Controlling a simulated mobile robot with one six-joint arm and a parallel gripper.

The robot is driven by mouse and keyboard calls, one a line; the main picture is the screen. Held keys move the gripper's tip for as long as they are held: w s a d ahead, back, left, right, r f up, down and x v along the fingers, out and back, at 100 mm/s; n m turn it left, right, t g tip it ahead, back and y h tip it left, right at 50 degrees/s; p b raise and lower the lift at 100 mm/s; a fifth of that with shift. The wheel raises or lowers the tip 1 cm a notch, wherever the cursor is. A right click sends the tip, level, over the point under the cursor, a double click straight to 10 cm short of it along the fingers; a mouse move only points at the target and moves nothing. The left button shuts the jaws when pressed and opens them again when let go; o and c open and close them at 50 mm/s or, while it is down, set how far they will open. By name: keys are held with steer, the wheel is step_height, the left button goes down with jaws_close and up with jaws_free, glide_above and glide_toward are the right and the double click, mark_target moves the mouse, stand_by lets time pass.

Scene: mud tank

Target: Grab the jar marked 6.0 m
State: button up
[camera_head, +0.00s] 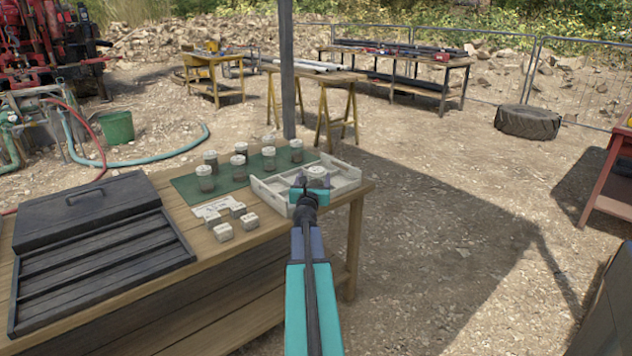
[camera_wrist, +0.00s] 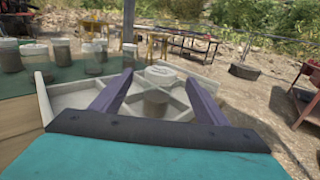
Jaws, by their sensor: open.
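My gripper (camera_head: 312,184) is open over the pale divided tray at the table's right end. In the wrist view my gripper (camera_wrist: 158,95) has its two purple fingers apart. A white-lidded jar (camera_head: 317,172) stands in the tray; in the wrist view this jar (camera_wrist: 158,88) shows beyond and between the fingers, apart from them as far as I can tell. Several more white-lidded jars, such as one at the front left (camera_head: 205,178) and one at the right (camera_head: 296,151), stand on the green mat (camera_head: 184,186). No depth marking is legible, so I cannot tell which jar reads 6.0 m.
The divided tray (camera_head: 265,193) has raised walls around the jar. Several small pale blocks (camera_head: 223,231) and a white card sit left of it. A black ridged case (camera_head: 95,260) covers the table's left part. A grey post (camera_head: 287,70) rises behind the table.

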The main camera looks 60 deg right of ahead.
mark_target(316, 171)
steer(key=shift+x, duration=2.6)
steer(key=shift+s+f, duration=0.1)
steer(key=c, duration=1.6)
steer(key=shift+o, duration=0.2)
step_height(316, 171, up, 18)
steer(key=p, duration=1.2)
steer(key=shift+p, duration=0.3)
